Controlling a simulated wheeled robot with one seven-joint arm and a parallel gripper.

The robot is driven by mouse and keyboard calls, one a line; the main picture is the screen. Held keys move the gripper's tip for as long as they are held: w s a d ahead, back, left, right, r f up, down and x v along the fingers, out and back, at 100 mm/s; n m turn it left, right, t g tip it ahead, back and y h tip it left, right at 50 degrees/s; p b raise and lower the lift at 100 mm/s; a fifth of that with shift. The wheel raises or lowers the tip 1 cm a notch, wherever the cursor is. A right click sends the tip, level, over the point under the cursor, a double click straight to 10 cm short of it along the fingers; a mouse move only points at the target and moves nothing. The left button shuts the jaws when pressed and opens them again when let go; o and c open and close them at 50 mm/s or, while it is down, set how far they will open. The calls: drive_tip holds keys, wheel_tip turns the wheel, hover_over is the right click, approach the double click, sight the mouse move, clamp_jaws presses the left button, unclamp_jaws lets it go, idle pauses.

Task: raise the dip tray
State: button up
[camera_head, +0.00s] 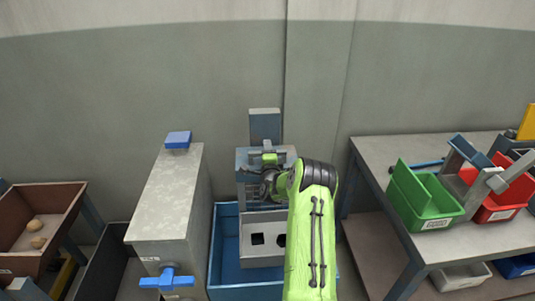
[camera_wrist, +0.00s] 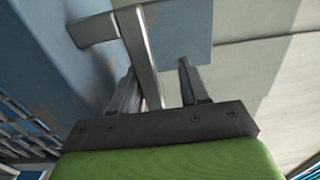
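The dip tray, a grey box-like part with dark square openings (camera_head: 262,256), sits at the blue tank (camera_head: 224,240), partly hidden behind my green arm. A blue-grey upright post (camera_head: 265,125) rises behind it. My gripper (camera_head: 250,185) is in front of the blue-grey block on this post, above the tray. In the wrist view, the two dark fingers of my gripper (camera_wrist: 157,68) stand apart. A pale metal bar (camera_wrist: 138,42) runs between them, nearer the left finger, with a clear gap to the right finger. I cannot tell whether the left finger touches it.
A tall grey cabinet (camera_head: 167,205) with a blue valve handle (camera_head: 167,280) stands left of the tank. A brown bin (camera_head: 50,200) is at the far left. A table (camera_head: 385,155) with green (camera_head: 425,205) and red (camera_head: 500,205) bins is on the right.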

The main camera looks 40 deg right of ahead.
drive_tip(key=shift+s+a+f, duration=0.1)
drive_tip(key=shift+s+f, duration=0.05)
drive_tip(key=shift+f, duration=0.05)
drive_tip(key=b+v, duration=0.9)
drive_tip(key=v, duration=0.6)
drive_tip(key=shift+a+r, duration=0.15)
drive_tip(key=shift+a, duration=0.05)
drive_tip(key=shift+s, duration=0.1)
